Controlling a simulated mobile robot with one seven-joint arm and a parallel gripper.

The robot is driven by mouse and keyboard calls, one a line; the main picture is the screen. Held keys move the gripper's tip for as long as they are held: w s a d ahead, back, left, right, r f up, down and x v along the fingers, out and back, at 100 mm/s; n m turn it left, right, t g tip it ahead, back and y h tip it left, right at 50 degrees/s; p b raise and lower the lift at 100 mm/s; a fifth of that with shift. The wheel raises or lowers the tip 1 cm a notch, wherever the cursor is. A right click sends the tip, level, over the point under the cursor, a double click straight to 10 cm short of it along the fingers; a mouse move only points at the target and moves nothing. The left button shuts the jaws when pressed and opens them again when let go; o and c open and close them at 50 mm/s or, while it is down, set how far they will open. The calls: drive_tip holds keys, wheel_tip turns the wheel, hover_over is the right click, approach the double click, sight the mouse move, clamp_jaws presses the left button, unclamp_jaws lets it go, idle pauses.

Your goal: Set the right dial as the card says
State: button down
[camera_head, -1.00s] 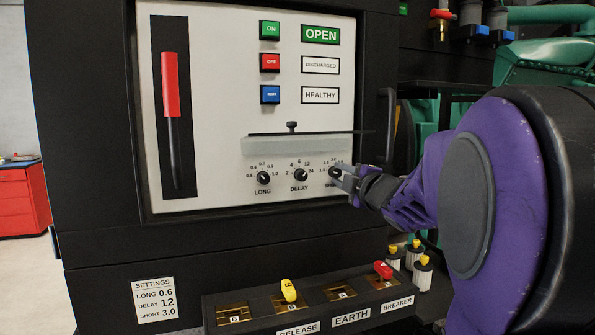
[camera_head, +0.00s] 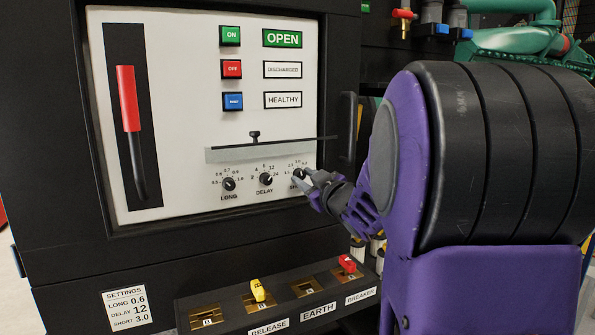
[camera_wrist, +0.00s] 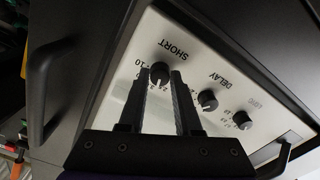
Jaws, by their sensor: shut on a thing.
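The right dial, marked SHORT (camera_head: 299,173), is a small black knob at the lower right of the white panel. It shows between my fingers in the wrist view (camera_wrist: 160,72). My gripper (camera_head: 307,178) is shut on this dial, one finger on each side; its fingers also show in the wrist view (camera_wrist: 160,78). The fingers partly hide its scale in the head view, and I cannot read its setting surely. The settings card (camera_head: 126,308) reads LONG 0.6, DELAY 12, SHORT 3.0.
The DELAY dial (camera_head: 266,179) and LONG dial (camera_head: 229,184) sit left of the SHORT dial. A clear cover (camera_head: 230,155) with a black knob stands out just above the dials. A black door handle (camera_head: 347,130) is at right. A key box (camera_head: 190,309) juts out below.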

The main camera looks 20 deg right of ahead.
drive_tip(key=shift+r+m+p, duration=0.15)
drive_tip(key=shift+m+p, duration=0.5)
drive_tip(key=shift+m, duration=0.95)
drive_tip(key=c, duration=0.6)
unclamp_jaws()
